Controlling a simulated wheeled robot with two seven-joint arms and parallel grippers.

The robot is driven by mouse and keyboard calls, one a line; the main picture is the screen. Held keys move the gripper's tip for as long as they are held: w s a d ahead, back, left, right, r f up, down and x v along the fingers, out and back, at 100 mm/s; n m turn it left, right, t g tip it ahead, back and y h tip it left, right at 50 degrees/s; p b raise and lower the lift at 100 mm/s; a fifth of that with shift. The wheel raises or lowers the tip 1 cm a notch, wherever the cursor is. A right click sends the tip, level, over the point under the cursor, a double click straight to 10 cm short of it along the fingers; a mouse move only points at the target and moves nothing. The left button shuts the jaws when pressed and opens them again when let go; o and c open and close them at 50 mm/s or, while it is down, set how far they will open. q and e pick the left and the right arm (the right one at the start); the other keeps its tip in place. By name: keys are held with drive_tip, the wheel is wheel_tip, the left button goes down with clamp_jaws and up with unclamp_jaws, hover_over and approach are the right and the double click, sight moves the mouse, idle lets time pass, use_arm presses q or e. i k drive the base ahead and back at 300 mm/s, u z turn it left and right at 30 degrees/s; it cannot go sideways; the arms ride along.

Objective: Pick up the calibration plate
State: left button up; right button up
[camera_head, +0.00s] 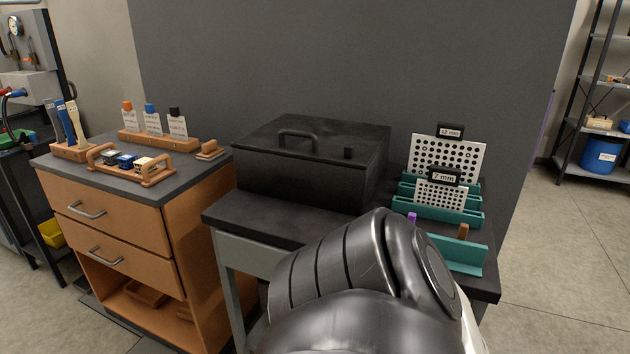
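Two white calibration plates with grids of black holes stand upright in a teal slotted rack (450,213) on the dark bench. The rear plate (420,150) has a black tab that seems to read 12 mm. The front plate (430,194) has a black tab reading 7 mm and overlaps the lower part of the rear one. One of my arms shows large at the bottom centre, in front of the bench. It hides part of the bench and the left end of the front teal holder. Neither gripper shows.
A black lidded box (312,165) with a handle stands left of the rack. A wooden drawer cabinet (130,230) at the left carries tagged tools and small holders. A front teal holder (468,256) has purple and brown items near it. Shelves (595,100) stand far right.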

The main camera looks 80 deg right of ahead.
sight(442, 190)
drive_tip(key=z, duration=2.05)
